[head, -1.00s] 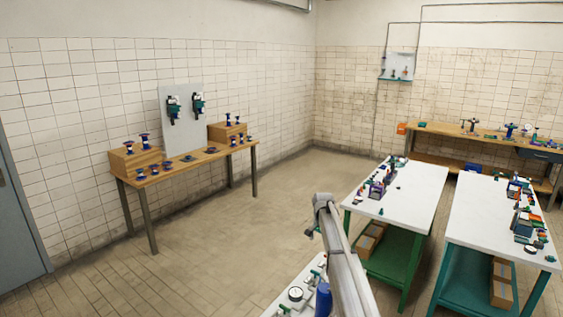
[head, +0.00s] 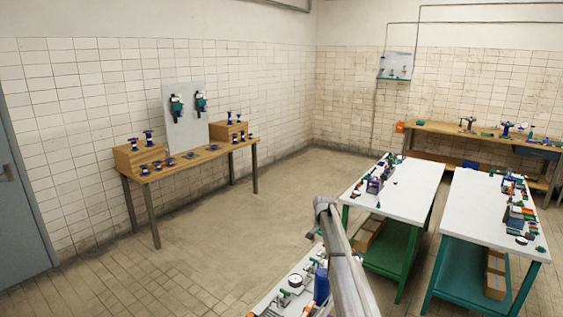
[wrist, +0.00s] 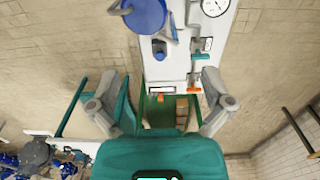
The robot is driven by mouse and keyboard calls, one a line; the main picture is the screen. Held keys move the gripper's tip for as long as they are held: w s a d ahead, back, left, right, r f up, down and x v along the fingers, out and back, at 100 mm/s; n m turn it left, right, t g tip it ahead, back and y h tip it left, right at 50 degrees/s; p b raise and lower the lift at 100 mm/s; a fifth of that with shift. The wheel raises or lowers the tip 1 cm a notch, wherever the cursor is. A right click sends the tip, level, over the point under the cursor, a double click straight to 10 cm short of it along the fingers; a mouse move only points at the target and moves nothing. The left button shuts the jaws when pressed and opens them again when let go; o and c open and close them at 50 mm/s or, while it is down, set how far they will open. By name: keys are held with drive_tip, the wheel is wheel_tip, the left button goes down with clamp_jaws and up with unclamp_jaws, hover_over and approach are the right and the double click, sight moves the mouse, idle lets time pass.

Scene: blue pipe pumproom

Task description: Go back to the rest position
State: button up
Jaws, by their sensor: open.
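My gripper (wrist: 160,77) is open in the wrist view, its two grey fingers spread wide apart with nothing held between them. Beyond the fingers is a white-topped bench (wrist: 172,62) carrying a blue round part (wrist: 145,16), a dial gauge (wrist: 215,6) and small orange-handled parts (wrist: 194,90). I cannot tell the distance from the fingers to the bench. In the head view my arm crosses the lower middle, and my gripper does not show there.
The near bench (head: 270,304) with a gauge and a blue cylinder (head: 321,285) lies close beside my arm. Two white-topped tables (head: 408,180) (head: 480,205) stand right. A wooden table (head: 205,158) stands by the left wall. The floor (head: 235,215) between is clear.

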drive_tip(key=s+f+n+b, duration=0.2)
drive_tip(key=s+f+b, duration=0.4)
drive_tip(key=s, duration=0.8)
drive_tip(key=s+f+n+b, duration=0.2)
drive_tip(key=s+f+b, duration=0.4)
drive_tip(key=s, duration=0.9)
drive_tip(key=s+f+n+b, duration=0.3)
drive_tip(key=s+f+b, duration=0.2)
drive_tip(key=s, duration=0.9)
drive_tip(key=shift+s+d+f+b, duration=0.25)
drive_tip(key=shift+d+f+b, duration=0.15)
drive_tip(key=shift+f, duration=0.1)
